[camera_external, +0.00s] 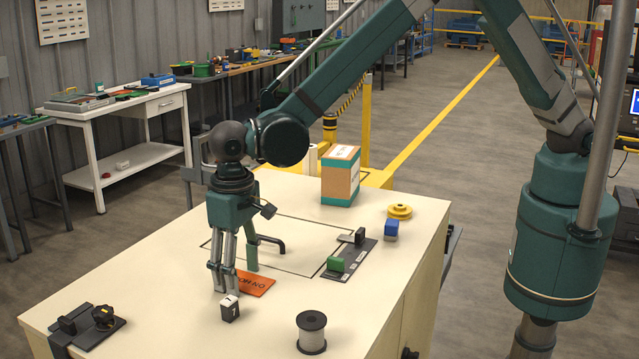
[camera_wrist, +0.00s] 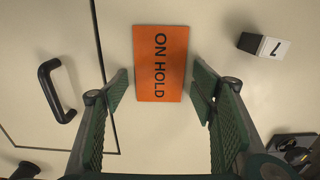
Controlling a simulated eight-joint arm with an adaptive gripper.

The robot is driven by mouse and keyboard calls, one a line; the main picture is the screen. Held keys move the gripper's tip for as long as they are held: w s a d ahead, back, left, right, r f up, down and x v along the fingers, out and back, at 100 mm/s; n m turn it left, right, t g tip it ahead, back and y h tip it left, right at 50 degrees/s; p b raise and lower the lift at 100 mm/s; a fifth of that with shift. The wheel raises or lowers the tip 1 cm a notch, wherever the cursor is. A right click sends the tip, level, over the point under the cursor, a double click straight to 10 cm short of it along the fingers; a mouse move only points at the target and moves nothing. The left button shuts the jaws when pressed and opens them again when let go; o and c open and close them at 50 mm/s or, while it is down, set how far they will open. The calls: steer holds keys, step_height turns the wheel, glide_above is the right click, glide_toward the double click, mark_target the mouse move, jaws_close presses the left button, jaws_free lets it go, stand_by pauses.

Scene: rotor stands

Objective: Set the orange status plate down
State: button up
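The orange status plate (camera_external: 256,284) lies flat on the cream workbench top. It also shows in the wrist view (camera_wrist: 161,62), where its black lettering reads "ON HOLD". My gripper (camera_external: 236,272) points down at the plate's left part in the external view. In the wrist view my gripper (camera_wrist: 160,86) is open, with its green finger pads spread to either side of the plate and a gap on each side. Nothing is held. The fingers hide part of the plate in the external view.
A small black-and-white block labelled 1 (camera_external: 230,309) stands close to the plate. A black handle (camera_external: 268,242) is behind it. A spool (camera_external: 311,332) is at the front. A dark tray with a green block (camera_external: 335,264) lies right. Bench space (camera_external: 170,280) left is clear.

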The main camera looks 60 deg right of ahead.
mark_target(241, 280)
steer(key=shift+r, duration=0.25)
step_height(241, 280, up, 12)
stand_by(0.8)
stand_by(0.5)
stand_by(0.3)
